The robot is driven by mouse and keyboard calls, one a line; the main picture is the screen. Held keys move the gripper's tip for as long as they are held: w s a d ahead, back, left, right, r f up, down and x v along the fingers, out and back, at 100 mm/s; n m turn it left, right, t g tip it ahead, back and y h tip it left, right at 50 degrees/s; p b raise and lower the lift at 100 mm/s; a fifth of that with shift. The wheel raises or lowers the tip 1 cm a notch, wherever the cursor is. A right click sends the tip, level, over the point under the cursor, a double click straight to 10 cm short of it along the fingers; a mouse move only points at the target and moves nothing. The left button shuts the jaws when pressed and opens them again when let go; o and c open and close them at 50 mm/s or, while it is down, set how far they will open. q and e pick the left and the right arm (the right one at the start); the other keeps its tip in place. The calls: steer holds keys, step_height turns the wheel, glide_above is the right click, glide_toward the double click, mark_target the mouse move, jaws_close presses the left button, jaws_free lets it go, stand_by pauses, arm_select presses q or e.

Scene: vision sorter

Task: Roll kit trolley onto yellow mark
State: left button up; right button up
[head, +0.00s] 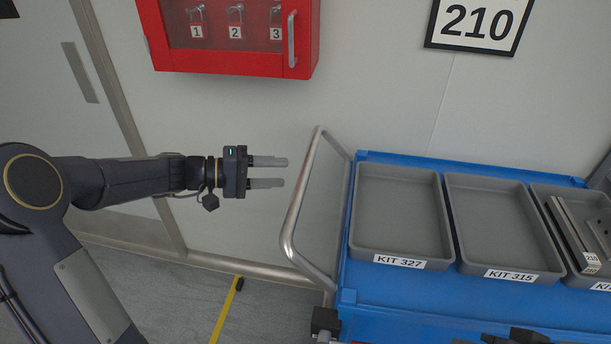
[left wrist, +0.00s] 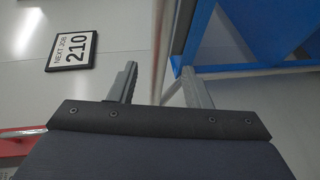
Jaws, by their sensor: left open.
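The blue kit trolley (head: 400,297) stands against the wall at the right of the head view and carries grey trays. Its pale metal push handle (head: 300,195) rises at its left end. My left gripper (head: 286,177) is open and empty, with its fingers pointing at the handle from the left, a little short of it. In the left wrist view, a handle bar (left wrist: 160,40) shows beyond and between the fingertips (left wrist: 160,68), and the blue trolley (left wrist: 255,30) fills the upper right. A yellow floor strip (head: 225,312) lies left of the trolley.
A red lock cabinet (head: 225,62) hangs on the wall above my left gripper. A sign reading 210 (head: 478,22) is at upper right. Trays marked KIT 327 (head: 400,262) and KIT 315 (head: 510,274) look empty; the rightmost tray (head: 568,278) holds metal parts. Grey floor shows at lower left.

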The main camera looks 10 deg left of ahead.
mark_target(306, 173)
arm_select(q)
steer(key=x, duration=0.7)
steer(key=shift+d+p, duration=0.15)
steer(key=shift+p, duration=0.2)
jaws_close()
